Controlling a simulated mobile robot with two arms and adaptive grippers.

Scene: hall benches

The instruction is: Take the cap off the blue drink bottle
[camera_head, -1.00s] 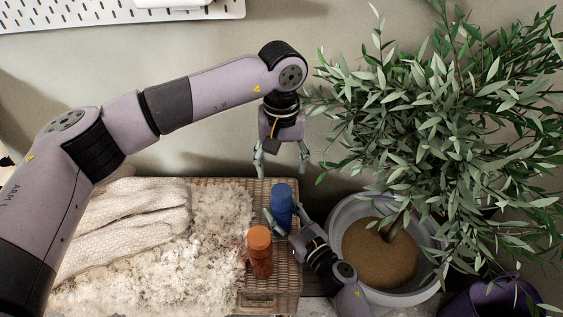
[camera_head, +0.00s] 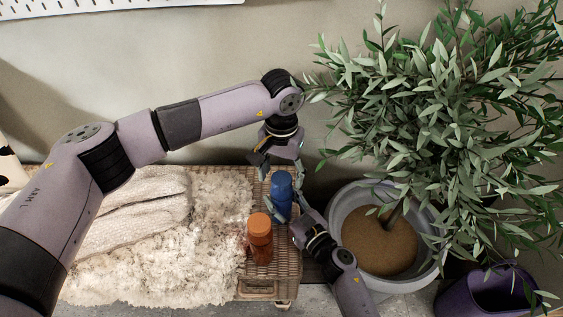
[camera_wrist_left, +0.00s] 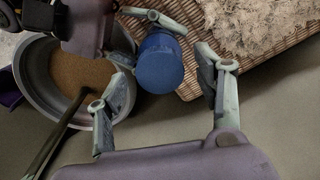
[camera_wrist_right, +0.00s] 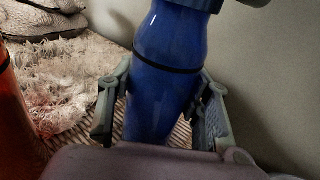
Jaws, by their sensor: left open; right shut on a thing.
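The blue drink bottle (camera_head: 281,196) stands upright at the right edge of a wicker surface. Its blue cap (camera_wrist_left: 160,68) faces the left wrist camera. My right gripper (camera_wrist_right: 160,105) is shut on the bottle's body, with one finger on each side. My left gripper (camera_wrist_left: 165,95) is open above the bottle, fingers pointing down. In the left wrist view the cap lies between and just beyond its fingertips, and I see no contact. In the right wrist view the bottle's dark band (camera_wrist_right: 165,67) shows, and a darker part above it is cut off by the frame.
An orange-brown bottle (camera_head: 260,240) stands close in front on the wicker bench (camera_head: 258,287). A shaggy rug (camera_head: 215,225) and a knitted blanket (camera_head: 120,222) lie to the left. A potted plant (camera_head: 433,238) stands at the right, its leaves near my left arm. A purple pot (camera_head: 490,292) is at lower right.

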